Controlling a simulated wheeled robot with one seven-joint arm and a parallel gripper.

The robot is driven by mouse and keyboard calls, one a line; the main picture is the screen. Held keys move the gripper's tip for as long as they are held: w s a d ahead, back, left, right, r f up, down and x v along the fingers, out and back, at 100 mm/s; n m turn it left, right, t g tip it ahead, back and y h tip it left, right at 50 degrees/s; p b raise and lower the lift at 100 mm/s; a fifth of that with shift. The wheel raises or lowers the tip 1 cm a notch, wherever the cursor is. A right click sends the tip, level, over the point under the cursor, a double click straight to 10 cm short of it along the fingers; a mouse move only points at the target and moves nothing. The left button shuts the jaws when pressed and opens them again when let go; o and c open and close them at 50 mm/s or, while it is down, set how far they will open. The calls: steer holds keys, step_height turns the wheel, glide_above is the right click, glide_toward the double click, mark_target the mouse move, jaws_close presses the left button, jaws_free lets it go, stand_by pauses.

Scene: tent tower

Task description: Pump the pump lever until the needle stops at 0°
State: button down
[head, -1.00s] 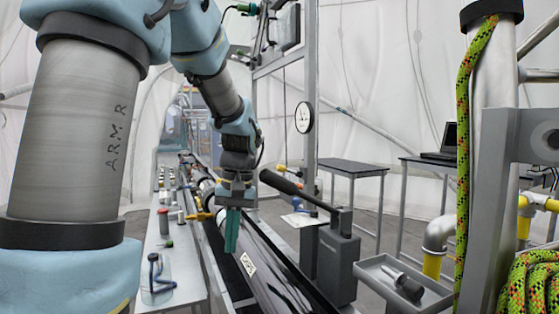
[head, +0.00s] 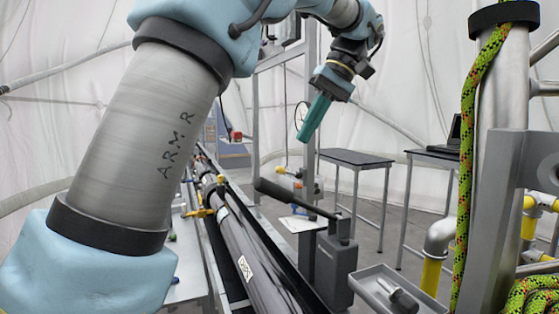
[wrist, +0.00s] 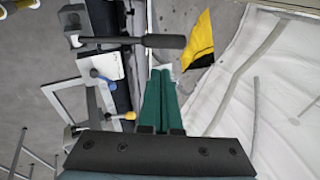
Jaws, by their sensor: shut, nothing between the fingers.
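The pump lever (head: 295,199) is a dark bar with a thick grip, sloping up to the left from the grey pump body (head: 336,265). It also shows in the wrist view (wrist: 140,41), lying across just beyond my fingertips. My gripper (head: 303,139) has green fingers pressed together and empty. In the head view it hangs above the lever, apart from it. The round white gauge (head: 298,113) on the frame post is mostly hidden behind my gripper, so its needle cannot be read.
A grey tray (head: 372,284) with a metal tool stands right of the pump. Dark-topped tables (head: 356,158) stand behind. A long black tube (head: 250,250) runs left of the pump. A pipe post with green rope (head: 466,150) is at the right.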

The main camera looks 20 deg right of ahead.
step_height(320, 180, up, 4)
steer(key=s+d, duration=0.2)
steer(key=b, duration=0.1)
glide_toward(284, 189)
steer(key=shift+n, duration=0.3)
steer(key=x, duration=0.2)
steer(key=a+x, duration=0.1)
steer(key=x, duration=0.3)
steer(key=shift+w+a, duration=0.15)
steer(key=shift+a, duration=0.2)
